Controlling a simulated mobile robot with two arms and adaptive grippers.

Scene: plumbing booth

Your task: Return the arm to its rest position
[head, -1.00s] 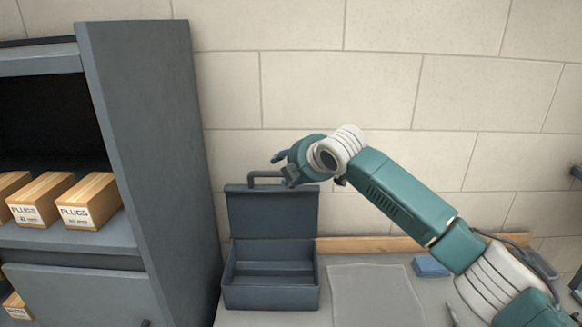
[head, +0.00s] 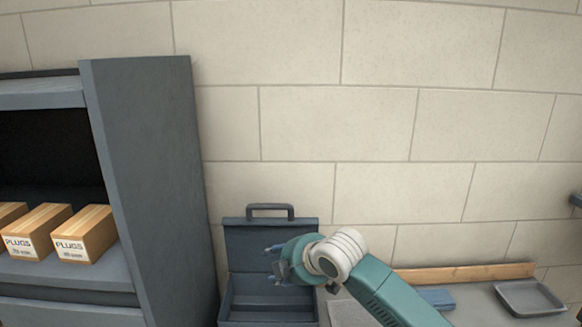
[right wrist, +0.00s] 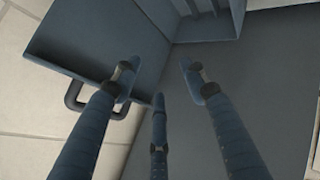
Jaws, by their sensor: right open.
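My right gripper (head: 272,264) is in front of the raised lid of a dark grey-blue toolbox (head: 240,245) in the head view. Its fingers point left and are spread open with nothing between them. In the right wrist view the open fingers of the right gripper (right wrist: 155,82) show over the toolbox lid (right wrist: 100,40) and its handle (right wrist: 75,100). I cannot tell if the gripper touches the lid. The teal right arm comes in from the lower right. My left gripper is not in view.
A grey shelf unit (head: 150,190) with cardboard boxes of plugs (head: 85,232) stands at the left. A blue block (head: 437,299), a grey tray (head: 530,297) and a wooden strip (head: 465,272) are at the right.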

